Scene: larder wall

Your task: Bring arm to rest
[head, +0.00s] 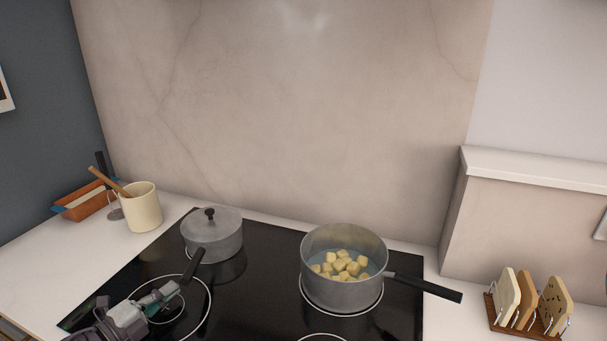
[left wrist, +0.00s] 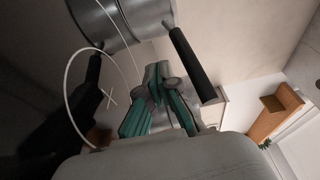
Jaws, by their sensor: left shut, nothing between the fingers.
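My left gripper (head: 172,288) is shut and empty, low over the front left of the black hob (head: 255,300). It is just in front of the black handle (head: 194,267) of a grey lidded pot (head: 213,240). In the left wrist view the closed teal-padded fingers (left wrist: 158,72) are beside that handle (left wrist: 192,66), with the pot (left wrist: 108,22) beyond. I cannot tell whether fingers and handle touch. My right gripper is not in view.
An open pot (head: 342,292) with yellow cubes in liquid stands to the right, its handle (head: 430,287) pointing right. A toast rack (head: 522,322) is at far right. A cream utensil crock (head: 142,208) and an orange dish (head: 85,203) stand back left. White counter (head: 50,260) is clear at left.

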